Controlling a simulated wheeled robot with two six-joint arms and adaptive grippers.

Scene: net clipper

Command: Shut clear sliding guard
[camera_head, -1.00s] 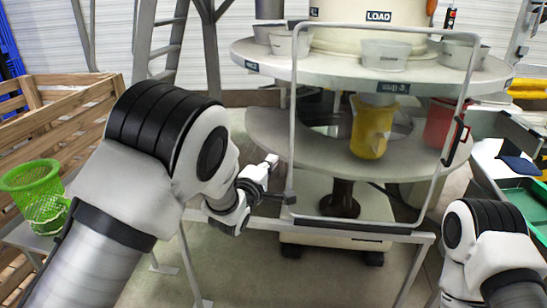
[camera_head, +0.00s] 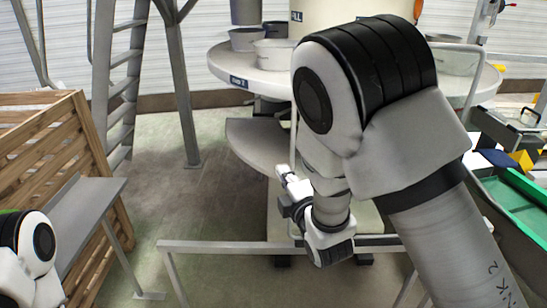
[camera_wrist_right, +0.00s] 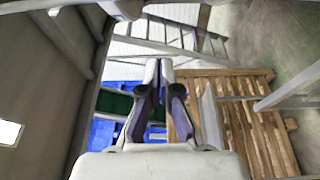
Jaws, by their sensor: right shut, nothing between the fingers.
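The clear guard has a thin pale-grey frame around the front of the round machine (camera_head: 243,78). Its upper right edge, the guard frame (camera_head: 474,78), shows in the head view; my right arm hides most of the rest, including the handle area. My right gripper (camera_head: 284,180) is shut and empty, low in front of the machine near the guard's left side. Contact with the frame cannot be told. In the right wrist view my right gripper (camera_wrist_right: 165,75) has its fingertips together with nothing between them. My left gripper is out of view; only part of that arm shows at lower left.
A low grey rail (camera_head: 225,246) runs across the front. A slatted wooden crate (camera_head: 35,150) and a grey shelf (camera_head: 85,215) stand at left. A ladder (camera_head: 122,90) is behind. A green tray (camera_head: 515,205) lies at right. The floor left of the machine is clear.

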